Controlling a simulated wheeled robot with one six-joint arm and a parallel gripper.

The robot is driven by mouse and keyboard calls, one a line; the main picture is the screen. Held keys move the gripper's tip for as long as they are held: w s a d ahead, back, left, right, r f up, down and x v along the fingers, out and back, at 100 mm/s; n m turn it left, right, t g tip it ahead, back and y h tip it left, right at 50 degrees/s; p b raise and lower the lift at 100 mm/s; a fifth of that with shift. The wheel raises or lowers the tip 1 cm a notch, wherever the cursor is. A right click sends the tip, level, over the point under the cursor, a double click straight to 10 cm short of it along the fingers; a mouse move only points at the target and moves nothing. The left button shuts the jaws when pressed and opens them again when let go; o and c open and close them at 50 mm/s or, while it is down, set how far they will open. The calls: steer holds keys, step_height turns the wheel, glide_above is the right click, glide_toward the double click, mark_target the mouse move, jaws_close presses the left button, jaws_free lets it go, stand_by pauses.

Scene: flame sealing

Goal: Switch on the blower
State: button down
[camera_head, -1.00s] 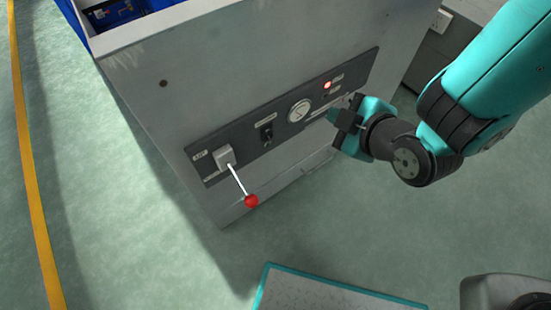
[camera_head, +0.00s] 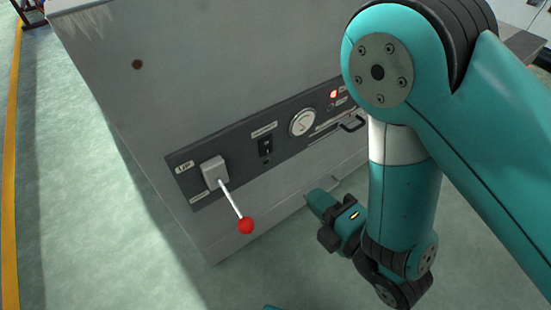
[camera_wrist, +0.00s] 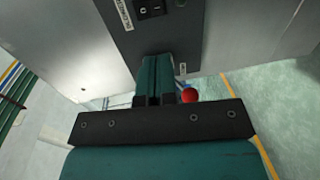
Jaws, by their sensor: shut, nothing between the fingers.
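The grey cabinet has a dark control panel (camera_head: 232,172) on its front. A black rocker switch (camera_head: 265,147) sits in the panel, below a small label I cannot read. In the wrist view the rocker switch (camera_wrist: 150,7) shows at the top edge, with "0" and "1" marks, ahead of my fingers. I cannot tell which side is pressed. A lever with a red ball knob (camera_head: 246,226) slants down from the panel's left end. My gripper (camera_head: 318,197) is shut and empty, in front of the cabinet and below and right of the switch, apart from it.
A round gauge (camera_head: 303,122), a lit red lamp (camera_head: 333,94) and a dark handle (camera_head: 353,124) are right of the switch. The red knob (camera_wrist: 190,95) appears just right of my fingers in the wrist view. The green floor (camera_head: 75,200) is clear at left.

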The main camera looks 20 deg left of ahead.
mark_target(268, 153)
steer(key=b+x, duration=1.4)
steer(key=b, duration=0.4)
